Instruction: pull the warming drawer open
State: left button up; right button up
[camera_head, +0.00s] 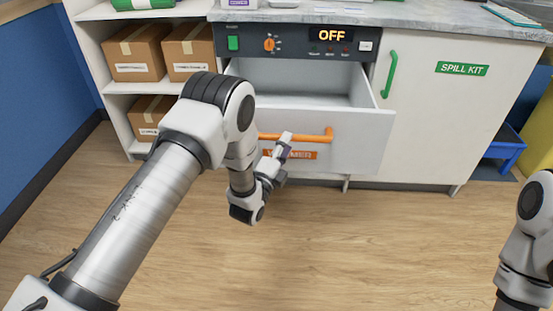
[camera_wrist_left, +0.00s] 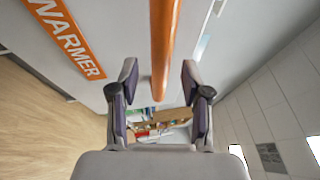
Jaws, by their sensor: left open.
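The warming drawer (camera_head: 358,140) is pulled out below the dark control panel, and its empty-looking interior (camera_head: 290,78) shows from above. An orange bar handle (camera_head: 315,136) runs across its white front, above an orange label that is partly hidden by my arm. In the left wrist view the handle (camera_wrist_left: 163,45) reaches in between the two fingers, and the label (camera_wrist_left: 65,37) reads "WARMER". My left gripper (camera_head: 286,140) is at the handle with its fingers (camera_wrist_left: 158,80) apart, one on each side of the bar. I cannot tell whether they touch it. My right gripper is out of the picture.
The control panel (camera_head: 300,43) shows "OFF". A spill kit cabinet (camera_head: 445,120) with a green handle (camera_head: 389,74) stands to the right. Shelves with cardboard boxes (camera_head: 135,55) are to the left. The wooden floor (camera_head: 350,240) in front is clear.

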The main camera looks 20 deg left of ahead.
pick_arm(q)
jog(key=v, duration=0.8)
jog(key=shift+s, duration=0.35)
jog(key=s+a+f+n+g+y, duration=0.2)
jog(key=s+f+n+g, duration=0.65)
jog(key=s+f, duration=0.7)
jog(key=s+a+f+n+g, duration=0.1)
jog(key=s+f+n+g, duration=0.4)
jog(key=s, duration=0.4)
jog(key=s+f+n+g, duration=0.2)
jog(key=s+n+g, duration=0.4)
jog(key=s, duration=0.3)
notch_tip(320, 180, up, 24)
jog(key=n+p, duration=0.1)
jog(key=p, duration=2.2)
jog(key=shift+s+f+p, duration=0.15)
jog(key=shift+s+p, duration=0.05)
jog(key=shift+p, duration=0.2)
